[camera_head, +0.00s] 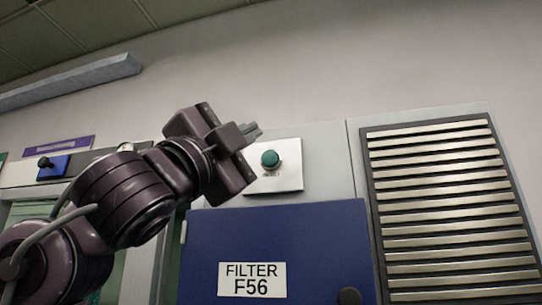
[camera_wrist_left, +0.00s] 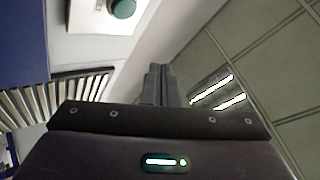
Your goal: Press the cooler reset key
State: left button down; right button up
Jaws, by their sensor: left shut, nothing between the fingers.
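The reset key is a round green button (camera_head: 270,158) on a white plate (camera_head: 289,181) labelled RESET, set in the grey panel above a blue door. It also shows at the top of the left wrist view (camera_wrist_left: 123,8), partly cut off by the frame edge. My left gripper (camera_head: 256,131) is shut and empty, with its fingertips just above and left of the button in the head view. My right gripper is not in view.
A blue door (camera_head: 315,245) labelled FILTER F56 is below the plate, with a dark knob (camera_head: 349,296). A slatted vent (camera_head: 450,205) is to the right. A blue switch with a black handle (camera_head: 47,163) is at the far left. The wall above is bare.

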aim_at(270, 158)
pick_arm(q)
jog(key=w, duration=0.2)
jog(key=w+d, duration=0.1)
jog(key=w, duration=0.1)
jog(key=w+p, duration=0.1)
jog(key=w, duration=0.1)
jog(key=shift+w+d+r, duration=0.1)
jog(key=shift+d, duration=0.25)
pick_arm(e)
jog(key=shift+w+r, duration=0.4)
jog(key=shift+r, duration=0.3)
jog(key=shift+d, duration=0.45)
pick_arm(q)
jog(key=shift+w+d, duration=0.1)
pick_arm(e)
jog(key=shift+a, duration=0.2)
pick_arm(q)
jog(key=shift+w+d, duration=0.1)
jog(key=shift+w, duration=0.25)
